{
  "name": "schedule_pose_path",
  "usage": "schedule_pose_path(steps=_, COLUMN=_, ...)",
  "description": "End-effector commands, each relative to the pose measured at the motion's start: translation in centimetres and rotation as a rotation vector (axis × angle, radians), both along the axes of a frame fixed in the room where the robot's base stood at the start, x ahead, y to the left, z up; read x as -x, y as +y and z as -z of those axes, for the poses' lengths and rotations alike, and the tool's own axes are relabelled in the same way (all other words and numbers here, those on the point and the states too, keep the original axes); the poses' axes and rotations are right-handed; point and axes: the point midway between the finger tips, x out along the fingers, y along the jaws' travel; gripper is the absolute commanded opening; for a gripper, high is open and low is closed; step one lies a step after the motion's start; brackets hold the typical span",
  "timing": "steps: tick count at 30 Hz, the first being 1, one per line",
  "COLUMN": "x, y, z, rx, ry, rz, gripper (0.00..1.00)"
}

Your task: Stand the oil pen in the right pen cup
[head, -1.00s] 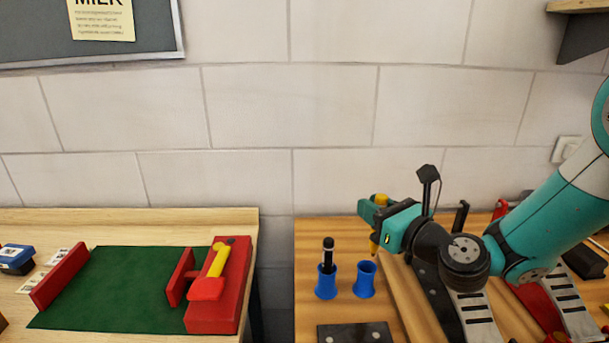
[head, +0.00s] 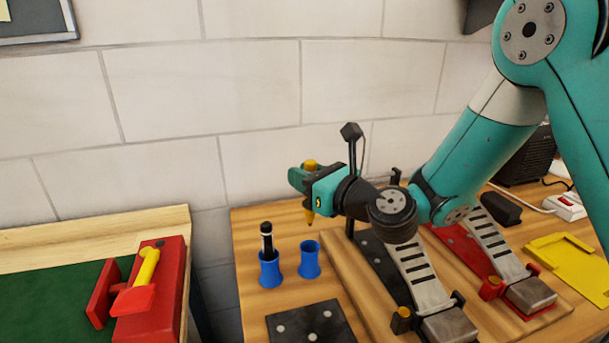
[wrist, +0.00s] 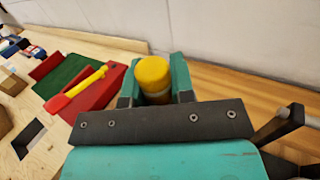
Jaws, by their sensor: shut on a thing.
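The oil pen (head: 310,213) has a yellow top and a tapered orange-yellow lower end. It is held roughly upright in my gripper (head: 308,180), which is shut on it. Its yellow cap (wrist: 153,75) shows between the jaws in the wrist view. The right pen cup (head: 309,260) is blue and looks empty. It stands on the wooden bench just below the pen in the head view, with the pen tip apart from its rim. The left pen cup (head: 269,270) is blue and holds a black pen (head: 267,241) with a white band.
Drum pedals (head: 418,272) stand on a board close to the right of the cups. A dark plate (head: 310,325) lies in front of them. A red and green fixture (head: 148,300) is on a separate table at left, across a gap.

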Motion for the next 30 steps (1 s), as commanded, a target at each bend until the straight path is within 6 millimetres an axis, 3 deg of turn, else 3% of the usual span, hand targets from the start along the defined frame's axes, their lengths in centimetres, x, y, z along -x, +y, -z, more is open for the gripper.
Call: schedule_pose_path(steps=30, x=0.0, y=0.0, z=8.6, rx=-0.001, ry=0.001, rz=0.000, gripper=0.12)
